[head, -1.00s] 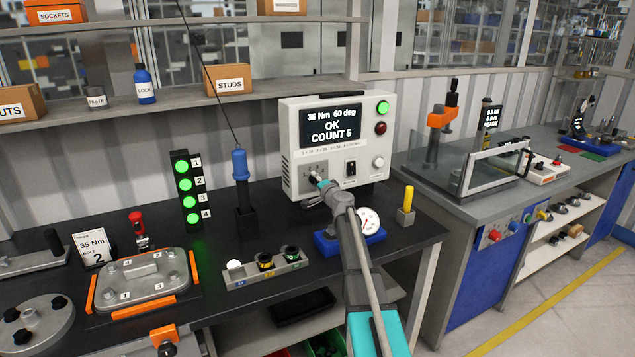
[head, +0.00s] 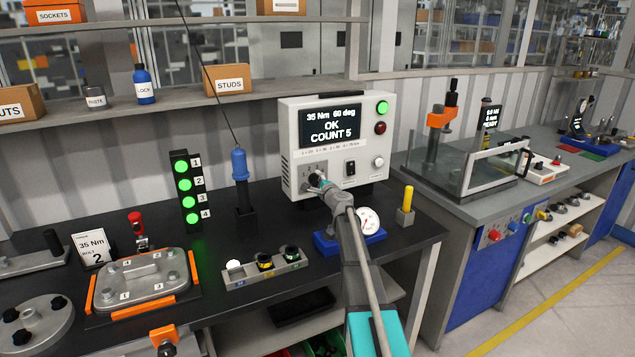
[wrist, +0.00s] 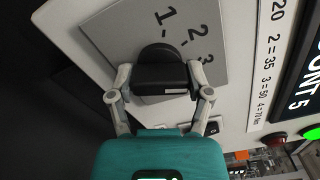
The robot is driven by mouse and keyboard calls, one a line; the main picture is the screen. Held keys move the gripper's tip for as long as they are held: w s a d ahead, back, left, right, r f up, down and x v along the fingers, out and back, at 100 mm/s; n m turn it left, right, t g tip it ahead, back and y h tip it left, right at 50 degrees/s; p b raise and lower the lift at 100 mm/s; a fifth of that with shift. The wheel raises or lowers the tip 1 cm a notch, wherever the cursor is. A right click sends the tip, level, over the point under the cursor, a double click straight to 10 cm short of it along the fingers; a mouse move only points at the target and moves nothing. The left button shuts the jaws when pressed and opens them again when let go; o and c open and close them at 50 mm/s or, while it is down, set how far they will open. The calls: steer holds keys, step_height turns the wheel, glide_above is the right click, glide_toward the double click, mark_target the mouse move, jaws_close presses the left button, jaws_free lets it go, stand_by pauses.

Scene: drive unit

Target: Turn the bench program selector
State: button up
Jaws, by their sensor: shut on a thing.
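The bench controller (head: 300,152) is a white box with a screen reading "35 Nm 60 deg OK COUNT 5". Its program selector is a dark round knob (wrist: 156,52) on a grey plate marked 1, 2, 3 in the wrist view. My gripper (wrist: 160,80) is at the knob, its two fingers on either side and shut on it. In the head view my gripper (head: 318,181) covers the lower left of the controller face, and the knob is mostly hidden there.
A black switch (head: 350,168) and a white knob (head: 378,162) sit right of the selector. A blue-handled tool (head: 240,165) stands left. A gauge on a blue base (head: 350,238) is beside my arm. A green-lit stack (head: 184,190) stands further left.

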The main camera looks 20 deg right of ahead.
steer(key=m, duration=0.3)
steer(key=shift+m, duration=0.4)
steer(key=m, duration=0.4)
steer(key=o, duration=1.1)
steer(key=shift+o, duration=0.2)
steer(key=s, duration=1.2)
steer(key=shift+d, duration=0.2)
